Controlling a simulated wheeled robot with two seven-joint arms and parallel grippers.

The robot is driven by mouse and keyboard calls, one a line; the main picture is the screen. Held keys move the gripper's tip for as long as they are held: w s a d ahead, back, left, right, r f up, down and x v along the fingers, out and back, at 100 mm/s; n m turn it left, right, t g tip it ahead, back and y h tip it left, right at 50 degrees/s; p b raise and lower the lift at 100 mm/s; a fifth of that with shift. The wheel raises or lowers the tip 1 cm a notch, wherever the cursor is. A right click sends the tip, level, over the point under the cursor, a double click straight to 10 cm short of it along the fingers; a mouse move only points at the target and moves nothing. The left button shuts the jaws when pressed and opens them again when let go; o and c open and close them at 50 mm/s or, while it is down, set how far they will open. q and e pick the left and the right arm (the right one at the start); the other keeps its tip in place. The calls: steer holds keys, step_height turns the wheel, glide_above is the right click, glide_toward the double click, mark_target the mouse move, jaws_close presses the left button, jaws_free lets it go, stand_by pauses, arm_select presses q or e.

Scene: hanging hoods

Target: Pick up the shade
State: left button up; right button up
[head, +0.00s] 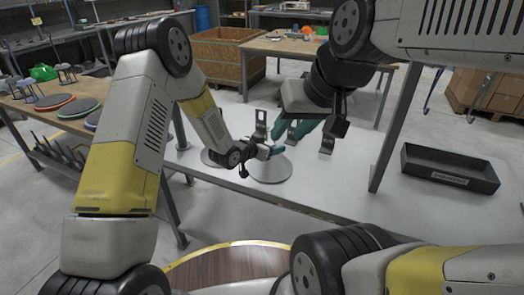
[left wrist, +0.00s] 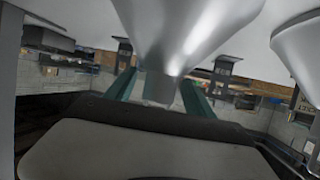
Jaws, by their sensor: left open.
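A grey metal shade (head: 268,170) stands wide rim down on the pale bench. My left gripper (head: 276,150) reaches it from the left. In the left wrist view the shade (left wrist: 185,35) narrows to a neck between the two teal fingers of my left gripper (left wrist: 160,98). The fingers are open, one on each side of the neck; contact cannot be told. A second shade (head: 214,158) stands to the left, partly behind my left arm; it also shows in the left wrist view (left wrist: 297,50). My right gripper (head: 300,130) is above and right of the first shade, its tips partly hidden.
Upright brackets (head: 261,124) and (head: 327,138) stand on the bench behind the shades. A dark open tray (head: 450,181) lies at the right. Coloured discs (head: 80,108) lie on a left table. A wooden crate (head: 225,60) is behind. Bench posts stand near my arms.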

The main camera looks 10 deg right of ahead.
arm_select(q)
steer(key=shift+x, duration=1)
jaws_close()
